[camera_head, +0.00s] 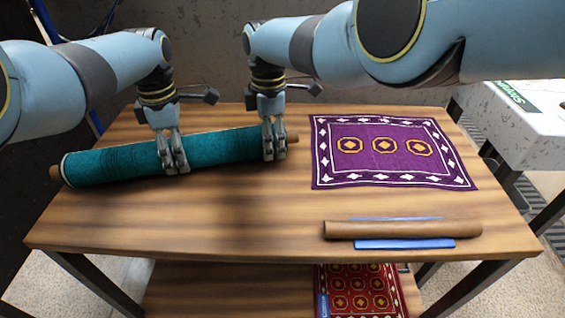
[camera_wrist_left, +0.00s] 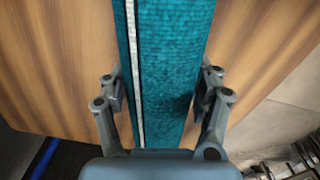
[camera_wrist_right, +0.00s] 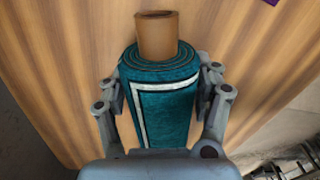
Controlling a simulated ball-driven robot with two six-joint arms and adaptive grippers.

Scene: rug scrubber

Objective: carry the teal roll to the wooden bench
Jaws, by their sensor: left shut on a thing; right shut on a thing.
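The teal roll (camera_head: 115,160) is a rolled rug on a brown core, lying at a slant along the back left of the wooden bench (camera_head: 230,215). My left gripper (camera_head: 177,170) is shut on the roll near its middle. My right gripper (camera_head: 273,155) is shut on it near its right end. In the left wrist view the teal roll (camera_wrist_left: 165,70) runs between the two fingers, with a pale stripe along it. In the right wrist view the teal roll (camera_wrist_right: 165,105) shows its spiral end and core. Whether it touches the bench top is hard to tell.
A purple patterned rug (camera_head: 385,170) lies flat at the back right. A brown tube (camera_head: 400,229) lies over a blue flat thing (camera_head: 405,244) at the front right. A red rug (camera_head: 360,290) is on the lower shelf. The front left top is clear.

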